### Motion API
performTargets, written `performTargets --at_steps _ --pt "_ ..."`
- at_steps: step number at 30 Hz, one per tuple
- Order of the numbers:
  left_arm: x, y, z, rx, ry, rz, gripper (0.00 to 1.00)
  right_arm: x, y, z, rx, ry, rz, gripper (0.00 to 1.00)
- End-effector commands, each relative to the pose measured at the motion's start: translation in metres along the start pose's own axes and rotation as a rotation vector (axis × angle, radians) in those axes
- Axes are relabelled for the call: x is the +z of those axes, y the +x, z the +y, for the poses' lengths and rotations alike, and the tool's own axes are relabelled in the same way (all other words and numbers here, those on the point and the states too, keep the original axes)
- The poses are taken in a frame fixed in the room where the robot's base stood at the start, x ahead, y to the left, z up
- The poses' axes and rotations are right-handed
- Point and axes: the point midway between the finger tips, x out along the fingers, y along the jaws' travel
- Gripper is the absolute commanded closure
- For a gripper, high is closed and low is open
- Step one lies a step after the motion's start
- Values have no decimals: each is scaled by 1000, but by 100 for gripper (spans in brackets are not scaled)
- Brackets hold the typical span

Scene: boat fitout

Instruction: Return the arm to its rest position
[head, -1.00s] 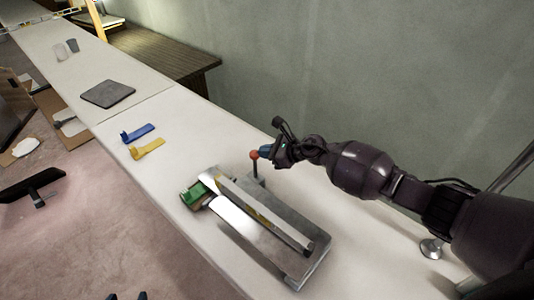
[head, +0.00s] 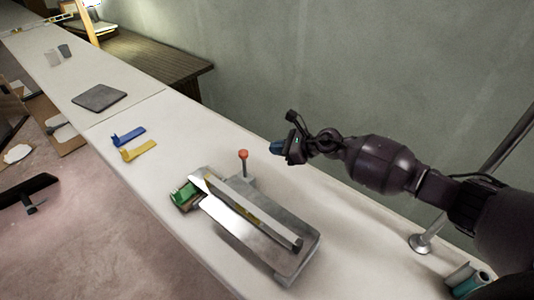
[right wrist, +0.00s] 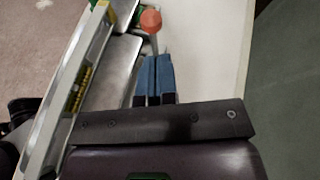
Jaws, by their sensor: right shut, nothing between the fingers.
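My right arm comes in from the right in the head view, and its gripper (head: 277,148) hangs over the white bench, to the right of a red knob (head: 243,154) on an upright post. The gripper is shut and empty; its blue fingers (right wrist: 154,78) lie side by side in the right wrist view. The red knob (right wrist: 151,20) shows just ahead of the fingertips there, apart from them. The knob's post rises from a grey metal fixture (head: 282,262) with a bright plate and a long bar on it. My left gripper is not in view.
A green block (head: 184,194) sits at the fixture's left end. Blue (head: 128,136) and yellow (head: 138,150) brackets and a dark grey pad (head: 99,98) lie farther along the bench (head: 190,130). A metal stand (head: 420,243) is below my right arm. The wall is close behind.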

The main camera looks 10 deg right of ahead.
Motion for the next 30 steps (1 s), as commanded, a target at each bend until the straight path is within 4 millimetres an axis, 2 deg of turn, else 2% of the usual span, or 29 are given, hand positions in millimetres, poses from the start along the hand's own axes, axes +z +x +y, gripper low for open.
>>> performTargets --at_steps 3,9,20,23,25,26,30 --pt "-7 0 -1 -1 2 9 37 7 -22 -3 0 -3 2 100" --pt "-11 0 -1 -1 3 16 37 14 -44 -5 0 0 1 100" --pt "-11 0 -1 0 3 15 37 18 -52 -6 -2 30 0 100" --pt "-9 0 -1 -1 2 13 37 21 -52 -11 -30 124 -24 100" --pt "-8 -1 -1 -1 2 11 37 31 -52 -15 -55 258 -77 100" --pt "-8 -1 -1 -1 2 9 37 39 -53 -16 -65 331 -111 100" --pt "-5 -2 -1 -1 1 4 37 91 -57 -26 -82 711 -328 100"
